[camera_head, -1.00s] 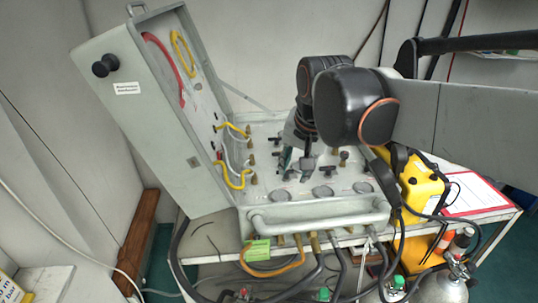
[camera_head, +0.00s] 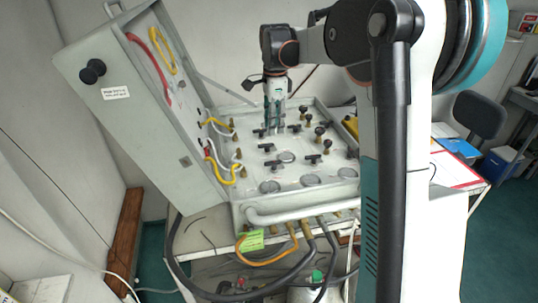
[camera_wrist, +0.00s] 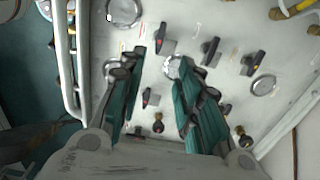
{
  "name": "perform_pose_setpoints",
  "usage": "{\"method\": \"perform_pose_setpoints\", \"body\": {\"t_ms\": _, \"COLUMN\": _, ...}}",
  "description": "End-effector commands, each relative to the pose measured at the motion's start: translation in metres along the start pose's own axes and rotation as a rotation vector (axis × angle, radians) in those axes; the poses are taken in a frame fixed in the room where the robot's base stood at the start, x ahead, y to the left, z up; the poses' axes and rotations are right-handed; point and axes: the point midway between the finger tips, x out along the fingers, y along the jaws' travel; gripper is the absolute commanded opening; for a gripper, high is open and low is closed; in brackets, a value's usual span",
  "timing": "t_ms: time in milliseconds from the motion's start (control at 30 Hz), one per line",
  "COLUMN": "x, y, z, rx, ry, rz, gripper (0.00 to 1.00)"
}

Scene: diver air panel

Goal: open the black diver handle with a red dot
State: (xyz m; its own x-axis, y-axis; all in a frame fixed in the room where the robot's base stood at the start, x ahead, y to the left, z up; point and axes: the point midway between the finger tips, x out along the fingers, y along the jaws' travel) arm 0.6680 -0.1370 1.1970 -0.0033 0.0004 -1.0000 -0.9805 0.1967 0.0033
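The grey panel (camera_head: 240,155) carries several black diver handles. One black handle (camera_wrist: 151,97) sits between my finger pads in the wrist view, with a small reddish mark beside it. Other black handles stand close by: one (camera_wrist: 165,42) beyond my fingertips, one (camera_wrist: 210,50) to the right, and one (camera_wrist: 253,63) farther right. Red marks on them are too small to tell apart surely. My gripper (camera_wrist: 160,60) is open and empty, its green fingers spread. In the head view my gripper (camera_head: 273,128) points down over the rear part of the panel, close to its surface.
The case's raised lid (camera_head: 135,110) with red and yellow hoses stands at the left. A front rail (camera_head: 300,208) runs along the panel. Round gauges (camera_head: 312,180) and brass-based knobs (camera_head: 319,135) surround the handles, leaving narrow gaps.

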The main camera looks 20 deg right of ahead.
Motion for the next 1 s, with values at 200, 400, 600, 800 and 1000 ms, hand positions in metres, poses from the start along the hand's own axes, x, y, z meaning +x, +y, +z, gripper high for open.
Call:
{"method": "perform_pose_setpoints", "body": {"t_ms": 200, "x": 0.023, "y": -0.001, "z": 0.0, "rx": 0.004, "ry": 0.0, "rz": 0.001, "gripper": 0.31}}
{"method": "perform_pose_setpoints", "body": {"t_ms": 400, "x": 0.062, "y": 0.0, "z": 0.0, "rx": 0.003, "ry": 0.001, "rz": 0.0, "gripper": 0.31}}
{"method": "perform_pose_setpoints", "body": {"t_ms": 600, "x": 0.101, "y": 0.0, "z": 0.0, "rx": 0.003, "ry": 0.001, "rz": -0.001, "gripper": 0.31}}
{"method": "perform_pose_setpoints", "body": {"t_ms": 800, "x": 0.127, "y": 0.0, "z": 0.0, "rx": 0.003, "ry": 0.002, "rz": -0.001, "gripper": 0.31}}
{"method": "perform_pose_setpoints", "body": {"t_ms": 1000, "x": 0.137, "y": 0.0, "z": 0.0, "rx": 0.003, "ry": 0.002, "rz": -0.002, "gripper": 0.31}}
